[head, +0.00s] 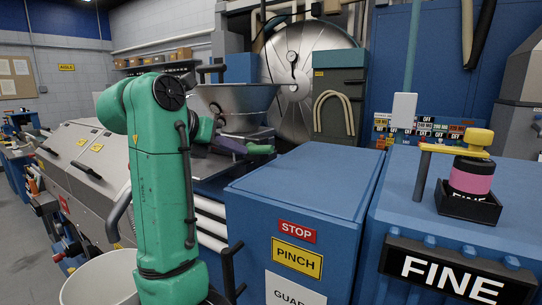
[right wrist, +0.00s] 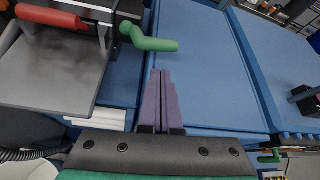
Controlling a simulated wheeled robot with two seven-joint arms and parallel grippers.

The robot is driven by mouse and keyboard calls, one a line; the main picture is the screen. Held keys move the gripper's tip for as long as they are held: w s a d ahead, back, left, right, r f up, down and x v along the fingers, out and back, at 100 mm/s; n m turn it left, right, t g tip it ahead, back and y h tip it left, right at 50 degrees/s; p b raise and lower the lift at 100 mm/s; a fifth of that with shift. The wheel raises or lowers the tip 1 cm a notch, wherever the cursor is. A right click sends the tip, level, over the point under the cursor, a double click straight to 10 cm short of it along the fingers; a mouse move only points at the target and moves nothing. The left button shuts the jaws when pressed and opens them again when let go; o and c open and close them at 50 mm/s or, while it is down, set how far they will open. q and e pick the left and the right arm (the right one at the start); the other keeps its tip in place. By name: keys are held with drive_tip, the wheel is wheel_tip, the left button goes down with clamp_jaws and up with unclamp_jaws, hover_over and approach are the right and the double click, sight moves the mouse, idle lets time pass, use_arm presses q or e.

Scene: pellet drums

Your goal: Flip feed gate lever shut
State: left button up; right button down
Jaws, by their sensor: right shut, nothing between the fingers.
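A green-handled lever (head: 261,149) sticks out at the side of the machine below the metal hopper; I take it for the feed gate lever. In the right wrist view the green handle (right wrist: 155,44) lies roughly level, just beyond my fingertips. My right gripper (head: 236,147) shows small in the head view, beside the handle. Its purple fingers (right wrist: 160,73) are pressed together and empty in the right wrist view. A small gap shows between tips and handle there; whether they touch is hard to tell. My left gripper is out of view.
A red handle (right wrist: 50,17) sits above a grey plate (right wrist: 50,75). The metal hopper (head: 238,105) rises behind my gripper. A blue cabinet (head: 300,175) with STOP and PINCH signs stands to the right. A blue FINE unit (head: 475,225) carries a yellow-topped knob (head: 470,172).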

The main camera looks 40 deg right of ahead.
sight(259, 171)
drive_tip(key=shift+f+v, duration=0.2)
drive_tip(key=shift+v, duration=1)
drive_tip(key=shift+d+f, duration=0.1)
drive_tip(key=shift+d, duration=0.05)
drive_tip(key=p+x, duration=0.2)
drive_tip(key=x, duration=0.7)
drive_tip(key=shift+d, duration=0.4)
drive_tip(key=shift+w+d+f+p, duration=0.15)
drive_tip(key=shift+d+f+p, duration=0.15)
drive_tip(key=shift+d, duration=0.1)
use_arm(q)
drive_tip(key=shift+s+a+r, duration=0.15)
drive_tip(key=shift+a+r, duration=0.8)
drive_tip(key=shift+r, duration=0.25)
use_arm(e)
drive_tip(key=shift+a, duration=0.1)
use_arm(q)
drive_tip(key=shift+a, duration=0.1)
use_arm(e)
drive_tip(key=shift+r, duration=0.1)
